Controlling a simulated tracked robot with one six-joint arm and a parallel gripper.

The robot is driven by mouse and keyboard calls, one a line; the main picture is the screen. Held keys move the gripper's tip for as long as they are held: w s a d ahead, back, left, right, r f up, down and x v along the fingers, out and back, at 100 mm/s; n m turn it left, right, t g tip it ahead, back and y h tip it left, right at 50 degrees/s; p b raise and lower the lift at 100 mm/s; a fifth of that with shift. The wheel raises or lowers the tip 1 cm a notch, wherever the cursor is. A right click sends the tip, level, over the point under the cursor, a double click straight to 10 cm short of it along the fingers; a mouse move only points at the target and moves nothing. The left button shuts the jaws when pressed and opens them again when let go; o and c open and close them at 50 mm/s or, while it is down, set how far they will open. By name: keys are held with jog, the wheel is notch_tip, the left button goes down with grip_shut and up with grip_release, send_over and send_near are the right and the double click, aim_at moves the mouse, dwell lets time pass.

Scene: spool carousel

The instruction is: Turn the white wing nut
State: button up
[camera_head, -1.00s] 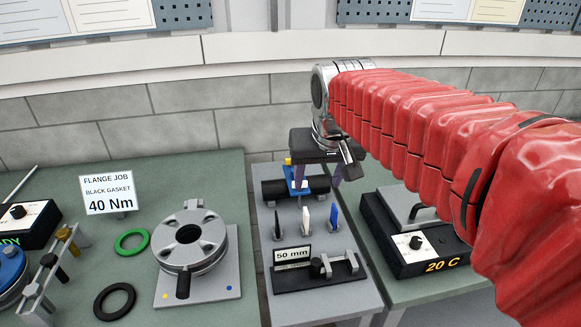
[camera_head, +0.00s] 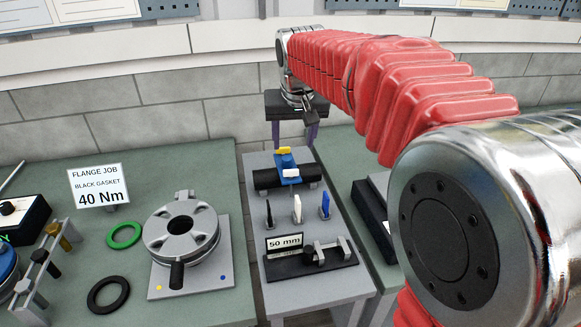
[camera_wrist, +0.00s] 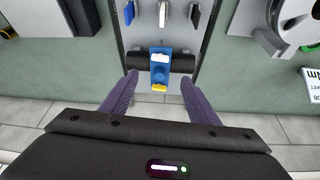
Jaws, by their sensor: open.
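The white wing nut (camera_head: 290,173) sits on the near side of a blue clamp (camera_head: 284,161) around a black pipe. A yellow wing nut (camera_head: 284,150) is on the clamp's far side. In the wrist view the white wing nut (camera_wrist: 161,58) is beyond the fingertips, with the blue clamp (camera_wrist: 160,72) and yellow nut (camera_wrist: 159,88) between the finger lines. My gripper (camera_head: 294,143) is open and empty, with purple fingers apart, behind the clamp in the head view. The fingers also show in the wrist view (camera_wrist: 158,80). No contact with the white nut is visible.
The black pipe (camera_head: 262,180) lies across the grey bench. Black (camera_head: 268,214), white (camera_head: 297,208) and blue (camera_head: 325,205) upright pieces stand in front. A 50 mm sign (camera_head: 285,243) and black fixture are nearer. A flange (camera_head: 182,228) stands left; my arm covers the right.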

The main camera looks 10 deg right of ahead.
aim_at(291, 170)
jog(key=shift+f, duration=0.1)
jog(key=x, duration=1.3)
jog(key=shift+w+d+f, duration=0.1)
jog(key=shift+w+f, duration=0.05)
jog(key=shift+f, duration=0.15)
jog(key=c, duration=1)
